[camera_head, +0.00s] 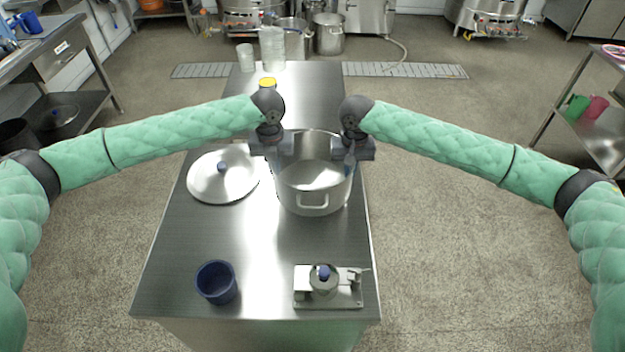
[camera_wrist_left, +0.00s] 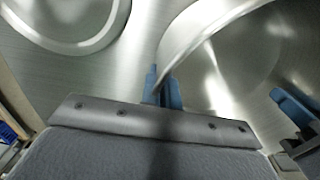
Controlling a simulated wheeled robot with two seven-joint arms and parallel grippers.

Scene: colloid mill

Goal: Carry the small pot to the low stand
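The small pot (camera_head: 313,190) is an open, empty steel pot with side handles. My right gripper (camera_head: 349,166) is at the right rim, a blue finger against the inner wall. A lower steel surface (camera_head: 310,90), possibly the low stand, lies beyond the pot.
A round lid (camera_head: 223,174) with a blue knob lies left of the pot. A blue cup (camera_head: 216,282) and a small metal device (camera_head: 327,287) stand at the near edge.

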